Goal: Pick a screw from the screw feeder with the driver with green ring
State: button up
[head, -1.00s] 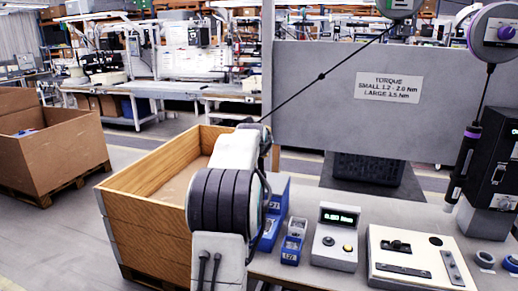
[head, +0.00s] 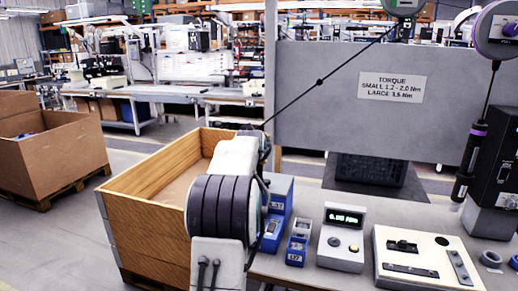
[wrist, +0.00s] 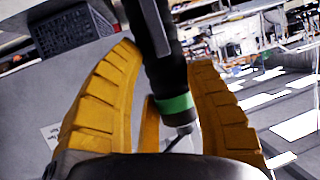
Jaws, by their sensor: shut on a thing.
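The black driver with the green ring (wrist: 174,105) is between the yellow fingers of my gripper (wrist: 163,62) in the wrist view. The gripper is shut on it. In the head view my arm hides the gripper and this driver; a taut cable runs from the upper balancer (head: 405,6) down behind my arm. A blue unit with a small dark panel (head: 276,222), perhaps the screw feeder, stands on the bench just right of my arm. A smaller blue unit (head: 298,246) stands beside it. No screw can be made out.
A torque meter (head: 342,238) and a pale fixture board (head: 428,262) lie on the bench to the right. A purple-ringed driver (head: 470,160) hangs at the far right. A grey panel (head: 310,90) rises behind. A wooden crate (head: 150,225) stands left of the bench.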

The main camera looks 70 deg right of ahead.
jog(key=shift+w+f+b, duration=0.1)
jog(key=shift+f+b, duration=0.15)
jog(key=shift+b, duration=0.05)
dwell(0.4)
jog(key=shift+a+f+b, duration=0.2)
jog(key=shift+f+b, duration=0.35)
jog(key=shift+b, duration=0.1)
jog(key=shift+f+b, duration=1)
jog(key=shift+f, duration=0.15)
dwell(1.2)
jog(key=shift+r, duration=0.1)
notch_tip(320, 180, up, 7)
jog(key=p, duration=0.5)
jog(key=shift+p, duration=0.4)
dwell(0.5)
